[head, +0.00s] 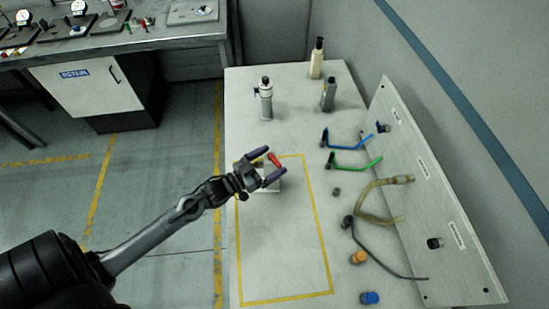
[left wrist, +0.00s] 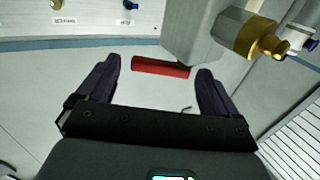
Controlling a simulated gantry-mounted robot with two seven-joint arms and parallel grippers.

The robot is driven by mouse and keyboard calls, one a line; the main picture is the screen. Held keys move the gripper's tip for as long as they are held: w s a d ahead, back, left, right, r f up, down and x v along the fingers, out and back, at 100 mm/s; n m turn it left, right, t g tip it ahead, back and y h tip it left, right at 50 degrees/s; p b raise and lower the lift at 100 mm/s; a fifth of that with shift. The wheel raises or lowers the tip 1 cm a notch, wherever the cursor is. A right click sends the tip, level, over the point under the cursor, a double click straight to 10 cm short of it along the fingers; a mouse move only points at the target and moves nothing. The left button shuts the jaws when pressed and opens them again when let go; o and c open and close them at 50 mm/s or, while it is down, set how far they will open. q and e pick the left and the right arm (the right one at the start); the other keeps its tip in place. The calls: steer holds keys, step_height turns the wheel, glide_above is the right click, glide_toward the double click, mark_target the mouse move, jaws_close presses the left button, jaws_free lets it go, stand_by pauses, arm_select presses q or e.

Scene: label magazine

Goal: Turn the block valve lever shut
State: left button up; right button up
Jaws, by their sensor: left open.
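The red valve lever (head: 274,160) shows at the fingertips of my left gripper (head: 276,161). In the left wrist view the lever (left wrist: 160,67) lies crosswise just ahead of the open fingers (left wrist: 157,72), roughly between their tips; I cannot tell whether either finger touches it. The grey valve block (left wrist: 192,30) rises beyond the lever, with a brass fitting (left wrist: 245,36) on its right side. In the head view the pale block (head: 271,185) is mostly hidden behind my gripper. My right gripper is not in view.
The valve is at the upper left of a yellow-outlined area (head: 286,297) on the pale table. A grey cylinder device (head: 265,100) and two bottles stand behind. An upright panel (head: 440,230), hoses and blue and green hooked parts line the right side.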

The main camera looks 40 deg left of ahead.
arm_select(q)
steer(key=shift+x, duration=1)
steer(key=shift+c, duration=0.2)
steer(key=c, duration=0.9)
